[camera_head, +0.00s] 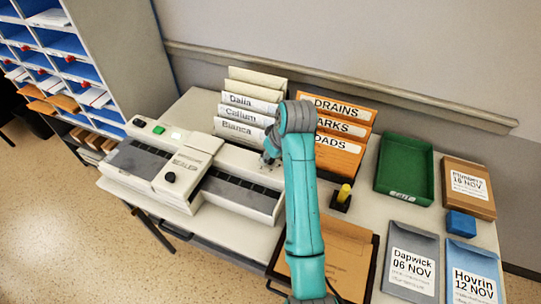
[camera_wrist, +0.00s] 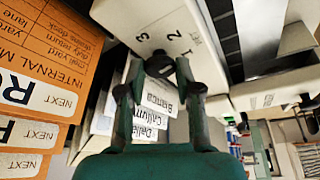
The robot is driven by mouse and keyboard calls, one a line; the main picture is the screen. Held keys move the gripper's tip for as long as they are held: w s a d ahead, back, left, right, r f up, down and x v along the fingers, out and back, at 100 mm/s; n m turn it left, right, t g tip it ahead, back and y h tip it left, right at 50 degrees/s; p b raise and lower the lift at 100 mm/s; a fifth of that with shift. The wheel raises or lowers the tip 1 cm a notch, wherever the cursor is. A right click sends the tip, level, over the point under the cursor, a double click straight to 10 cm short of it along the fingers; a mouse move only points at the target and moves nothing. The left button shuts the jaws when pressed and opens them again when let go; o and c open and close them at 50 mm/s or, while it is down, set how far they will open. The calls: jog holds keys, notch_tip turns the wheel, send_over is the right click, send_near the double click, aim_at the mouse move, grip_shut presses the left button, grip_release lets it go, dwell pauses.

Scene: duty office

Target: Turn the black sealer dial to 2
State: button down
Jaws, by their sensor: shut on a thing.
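The sealer (camera_head: 235,195) is a long pale grey machine with dark slots on the left of the table. In the wrist view its pale housing (camera_wrist: 145,22) carries printed numbers, with 2 and 1 readable. The black dial (camera_wrist: 159,64) sits on this face, between my fingertips. My gripper (camera_wrist: 162,68) is shut on the dial, which the fingers partly cover. I cannot tell which number the dial points to. In the head view my gripper (camera_head: 268,158) is at the sealer's right rear end, and the gripped dial is hidden there.
Labelled white folders (camera_head: 245,113) and orange folders (camera_head: 340,122) stand close behind and beside my gripper. A black round knob (camera_head: 169,177) tops the sealer's middle block. A yellow-handled stamp (camera_head: 343,196), green tray (camera_head: 404,168) and envelopes (camera_head: 411,262) lie to the right.

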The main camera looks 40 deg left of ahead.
jog(key=shift+f+n+g, duration=0.1)
jog(key=shift+n+g, duration=0.5)
jog(key=shift+n, duration=0.8)
jog(key=shift+d, duration=0.1)
jog(key=c, duration=0.8)
grip_release()
jog(key=shift+w, duration=0.1)
jog(key=shift+o, duration=0.2)
